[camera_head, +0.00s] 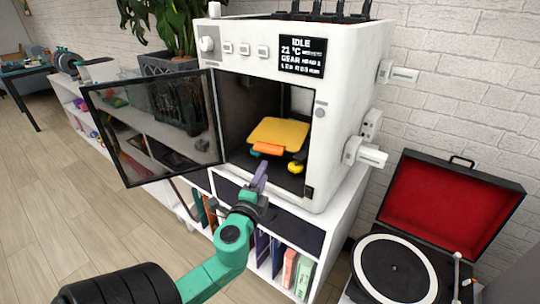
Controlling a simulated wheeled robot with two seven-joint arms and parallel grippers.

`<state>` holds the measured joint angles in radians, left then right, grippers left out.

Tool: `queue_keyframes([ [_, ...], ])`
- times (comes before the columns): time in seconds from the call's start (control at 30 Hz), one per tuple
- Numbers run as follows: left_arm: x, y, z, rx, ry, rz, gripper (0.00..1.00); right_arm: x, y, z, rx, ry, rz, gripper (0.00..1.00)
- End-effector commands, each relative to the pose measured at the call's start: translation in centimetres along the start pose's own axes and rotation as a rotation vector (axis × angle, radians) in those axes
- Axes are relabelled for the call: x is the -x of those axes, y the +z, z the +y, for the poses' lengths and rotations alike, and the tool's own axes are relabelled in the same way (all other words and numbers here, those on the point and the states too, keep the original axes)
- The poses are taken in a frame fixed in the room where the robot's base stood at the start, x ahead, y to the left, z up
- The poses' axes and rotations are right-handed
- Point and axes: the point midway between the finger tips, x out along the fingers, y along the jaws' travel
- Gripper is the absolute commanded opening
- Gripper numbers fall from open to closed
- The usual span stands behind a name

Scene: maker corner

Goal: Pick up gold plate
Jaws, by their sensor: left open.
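The gold plate (278,133) lies inside the white 3D printer (338,130), raised above the chamber floor. An orange piece (269,148) is at its front edge. The printer door (155,125) stands open to the left. My left gripper (261,172) is just in front of the chamber opening, below and in front of the plate, and appears apart from it. Its jaws are open and seen edge-on, with nothing visible between them. My right gripper is not in view.
A yellow knob (296,167) sits under the plate's right front. The printer stands on a white shelf (335,205) holding books. A record player (395,268) with a raised red-lined lid is at right. A potted plant (165,25) stands behind the door. Wooden floor at left is clear.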

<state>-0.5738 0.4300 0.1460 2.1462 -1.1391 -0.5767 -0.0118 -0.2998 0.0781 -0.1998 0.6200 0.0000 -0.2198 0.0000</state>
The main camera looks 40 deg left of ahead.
Motion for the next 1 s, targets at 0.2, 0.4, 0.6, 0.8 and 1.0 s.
queue_keyframes([
  [0.2, -1.6, 0.3, 0.2, 0.018, 0.011, -0.025, 0.49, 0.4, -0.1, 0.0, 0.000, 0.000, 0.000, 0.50],
  [0.4, -5.3, 0.5, 0.3, 0.015, 0.010, -0.025, 0.49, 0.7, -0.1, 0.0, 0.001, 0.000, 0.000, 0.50],
  [0.6, -8.5, 0.6, 0.5, 0.016, 0.009, -0.026, 0.49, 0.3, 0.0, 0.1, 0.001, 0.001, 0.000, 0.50],
  [0.8, -9.8, 0.6, 0.5, 0.014, 0.011, -0.025, 0.49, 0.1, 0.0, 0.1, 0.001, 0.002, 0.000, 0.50],
  [1.0, -9.9, 0.6, 0.4, 0.014, 0.011, -0.024, 0.49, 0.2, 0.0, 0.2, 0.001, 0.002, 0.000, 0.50],
])
